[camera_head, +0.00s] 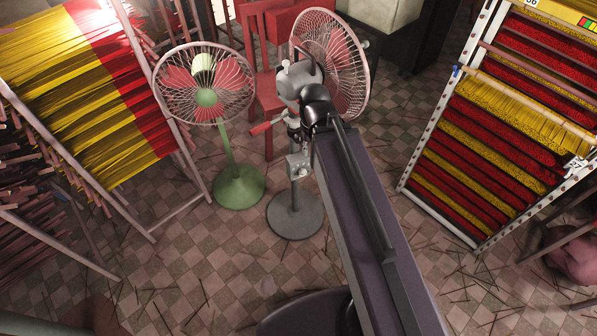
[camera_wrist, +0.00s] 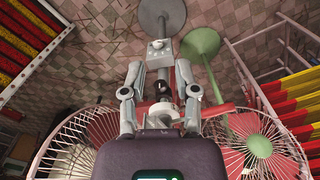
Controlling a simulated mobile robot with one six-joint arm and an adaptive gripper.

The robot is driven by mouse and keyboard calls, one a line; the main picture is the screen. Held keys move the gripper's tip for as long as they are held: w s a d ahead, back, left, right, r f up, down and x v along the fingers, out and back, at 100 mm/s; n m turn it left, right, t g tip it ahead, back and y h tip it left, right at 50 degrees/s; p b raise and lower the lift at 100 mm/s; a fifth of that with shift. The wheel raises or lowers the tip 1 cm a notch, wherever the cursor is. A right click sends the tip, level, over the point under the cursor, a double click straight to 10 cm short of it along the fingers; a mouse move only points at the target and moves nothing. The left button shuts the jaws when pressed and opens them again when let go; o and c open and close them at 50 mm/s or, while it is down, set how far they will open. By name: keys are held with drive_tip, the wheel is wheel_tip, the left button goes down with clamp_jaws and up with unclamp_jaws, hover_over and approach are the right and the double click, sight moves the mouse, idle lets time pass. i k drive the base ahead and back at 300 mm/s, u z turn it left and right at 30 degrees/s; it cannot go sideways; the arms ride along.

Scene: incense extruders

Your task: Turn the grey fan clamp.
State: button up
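The grey fan (camera_head: 294,214) stands on a round dark grey base with a slim pole and a pink wire cage. A small grey box (camera_head: 298,164) sits on its pole; it also shows in the wrist view (camera_wrist: 159,50). The clamp seems to be the grey collar with a dark centre (camera_wrist: 160,90) on the pole, but I cannot clearly separate it from the other fan parts. My gripper (camera_wrist: 160,73) is open, one finger on each side of the pole and collar. I see a gap on both sides. In the head view my wrist hides part of the fan.
A green fan (camera_head: 238,186) stands close on the left. A red chair (camera_head: 267,85) is behind the fans. Racks of yellow and red incense stand at left (camera_head: 75,75) and right (camera_head: 490,150). Loose sticks litter the checkered floor (camera_head: 230,270).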

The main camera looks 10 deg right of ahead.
sight(297, 138)
drive_tip(key=z, duration=0.75)
drive_tip(key=k, duration=0.85)
drive_tip(key=u, duration=0.55)
